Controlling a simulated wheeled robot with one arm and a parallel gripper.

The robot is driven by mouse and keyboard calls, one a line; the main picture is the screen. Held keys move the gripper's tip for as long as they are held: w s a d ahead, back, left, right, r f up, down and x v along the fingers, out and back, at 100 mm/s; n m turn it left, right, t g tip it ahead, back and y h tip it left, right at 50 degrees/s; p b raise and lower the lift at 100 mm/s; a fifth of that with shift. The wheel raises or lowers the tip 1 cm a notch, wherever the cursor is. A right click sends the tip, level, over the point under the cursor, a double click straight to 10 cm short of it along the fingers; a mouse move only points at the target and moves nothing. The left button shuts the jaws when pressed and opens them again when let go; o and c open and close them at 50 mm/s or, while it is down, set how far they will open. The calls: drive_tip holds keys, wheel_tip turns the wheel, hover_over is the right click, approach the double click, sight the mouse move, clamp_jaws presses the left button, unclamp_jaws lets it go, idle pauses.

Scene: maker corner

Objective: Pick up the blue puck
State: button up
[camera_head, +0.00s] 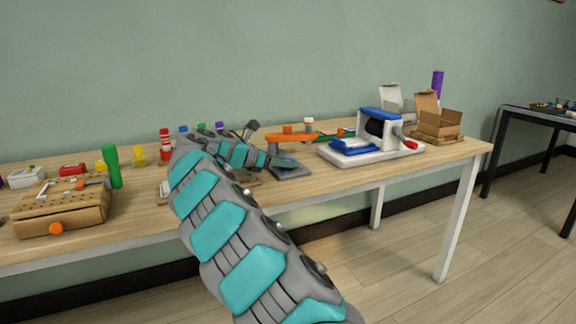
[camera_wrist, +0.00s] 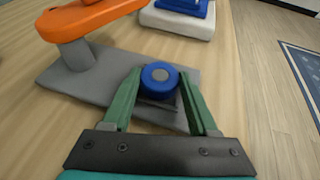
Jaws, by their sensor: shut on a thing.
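The blue puck (camera_wrist: 160,78) has a grey round centre and shows between the two green fingers of my gripper (camera_wrist: 160,92) in the wrist view. The gripper is shut on it. The puck is over the grey base plate (camera_wrist: 70,75) of a stand with an orange top (camera_wrist: 85,18). I cannot tell whether the puck still touches the plate. In the head view my gripper (camera_head: 285,163) is low at the stand, whose orange top (camera_head: 292,137) shows behind it. The puck is not clear to see there.
A blue and white machine (camera_head: 370,135) stands right of the stand. Open cardboard boxes (camera_head: 437,123) are farther right. A wooden block with holes (camera_head: 62,204) and a green cylinder (camera_head: 112,166) stand at the left. The table's front edge (camera_head: 400,178) runs close to my arm.

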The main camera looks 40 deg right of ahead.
clamp_jaws()
drive_tip(key=shift+r, duration=0.1)
